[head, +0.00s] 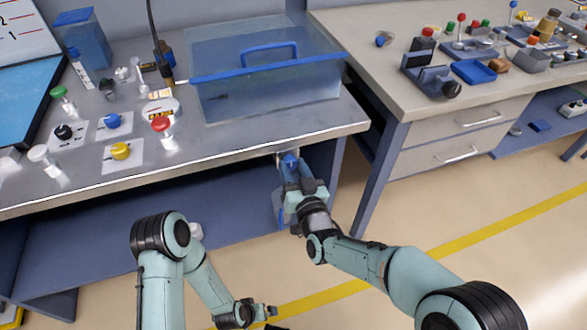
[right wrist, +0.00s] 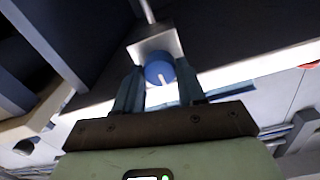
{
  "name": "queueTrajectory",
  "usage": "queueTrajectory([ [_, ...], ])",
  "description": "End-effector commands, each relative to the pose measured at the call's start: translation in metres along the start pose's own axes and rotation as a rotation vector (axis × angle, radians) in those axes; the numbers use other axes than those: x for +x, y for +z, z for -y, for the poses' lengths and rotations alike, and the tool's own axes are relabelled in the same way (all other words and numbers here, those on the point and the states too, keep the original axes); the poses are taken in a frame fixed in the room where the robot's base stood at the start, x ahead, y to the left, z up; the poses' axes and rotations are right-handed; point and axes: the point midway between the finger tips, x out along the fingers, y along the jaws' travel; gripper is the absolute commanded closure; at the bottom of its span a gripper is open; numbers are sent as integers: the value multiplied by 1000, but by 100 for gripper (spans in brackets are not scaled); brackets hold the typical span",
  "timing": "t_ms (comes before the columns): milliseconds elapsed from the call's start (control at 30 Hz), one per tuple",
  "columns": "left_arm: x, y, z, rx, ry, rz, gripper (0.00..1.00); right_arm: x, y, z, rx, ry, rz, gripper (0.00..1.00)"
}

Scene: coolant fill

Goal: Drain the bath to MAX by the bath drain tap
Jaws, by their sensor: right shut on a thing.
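The bath (head: 225,100) is a clear, bluish tank with a blue-rimmed lid and handle, standing at the back of the bench. I cannot make out its liquid level or a MAX mark. The bath drain tap's blue knob (head: 290,160) is under the bench's front edge; it also shows in the right wrist view (right wrist: 159,70), with a pale line on its face and a metal block behind. My right gripper (right wrist: 159,84) has its fingers either side of the knob, shut on it. My left gripper (head: 268,312) hangs low over the floor, away from the bench; its jaws are unclear.
The bench top (head: 215,140) carries a red button (head: 161,125), a yellow knob (head: 121,151) and a blue knob (head: 112,121). A second bench (head: 365,40) with small parts is at right. The floor in front is clear.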

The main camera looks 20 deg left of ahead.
Motion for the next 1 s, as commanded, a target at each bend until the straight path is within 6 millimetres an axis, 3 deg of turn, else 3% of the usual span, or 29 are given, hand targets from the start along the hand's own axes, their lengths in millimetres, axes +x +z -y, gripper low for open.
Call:
queueTrajectory([
  [700,1,2,2,-2,-3,6,0,0,0,1,-416,-1,1,91],
  [1000,0,1,0,-1,-1,2,0,0,1,1,-500,0,1,91],
])
